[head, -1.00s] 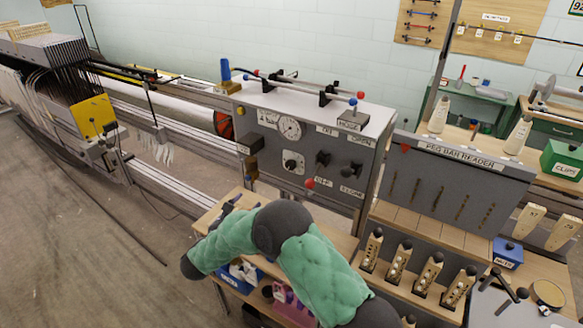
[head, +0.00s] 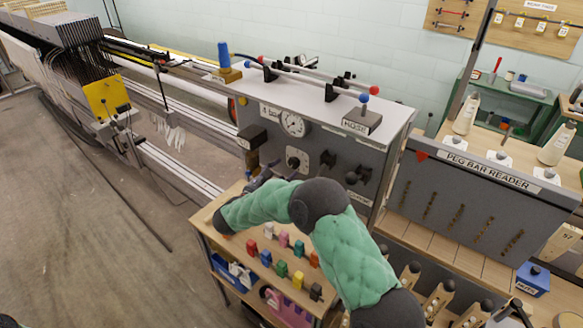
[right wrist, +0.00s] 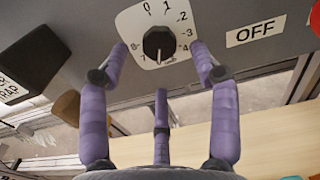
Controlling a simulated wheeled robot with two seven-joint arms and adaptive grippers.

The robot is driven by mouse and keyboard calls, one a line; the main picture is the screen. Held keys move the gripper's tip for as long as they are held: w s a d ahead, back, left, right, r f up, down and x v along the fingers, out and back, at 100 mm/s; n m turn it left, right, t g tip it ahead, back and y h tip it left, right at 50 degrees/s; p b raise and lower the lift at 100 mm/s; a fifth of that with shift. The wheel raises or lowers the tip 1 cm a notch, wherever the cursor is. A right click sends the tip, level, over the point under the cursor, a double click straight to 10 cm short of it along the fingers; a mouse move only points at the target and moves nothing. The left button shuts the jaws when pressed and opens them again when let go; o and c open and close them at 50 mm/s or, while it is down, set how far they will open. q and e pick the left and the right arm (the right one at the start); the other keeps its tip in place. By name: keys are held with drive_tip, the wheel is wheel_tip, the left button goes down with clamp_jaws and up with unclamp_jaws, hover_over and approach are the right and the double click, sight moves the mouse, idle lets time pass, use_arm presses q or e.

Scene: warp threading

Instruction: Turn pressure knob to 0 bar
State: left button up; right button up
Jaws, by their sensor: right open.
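The pressure knob (right wrist: 158,42) is black and sits on a white dial plate with numbers around it, 0 and 1 at the top. A pale mark on the knob points down in the right wrist view, away from the 0. In the head view the knob's white plate (head: 297,159) is on the front of the grey control box. My right gripper (right wrist: 160,49) is open, its purple fingertips to the left and right of the knob with gaps visible; a third finger is below. In the head view this gripper (head: 264,178) is partly hidden by my arm. My left gripper is not visible.
A gauge (head: 293,123) is above the knob, and two black switches (head: 355,174) are to its right. An OFF label (right wrist: 257,30) is right of the dial. Below is a wooden bench (head: 222,215) with several coloured pegs. A peg bar reader (head: 470,195) stands at right.

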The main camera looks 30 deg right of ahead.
sight(292, 165)
drive_tip(key=shift+b+x, duration=0.35)
drive_tip(key=shift+x, duration=2.05)
drive_tip(key=c, duration=1.1)
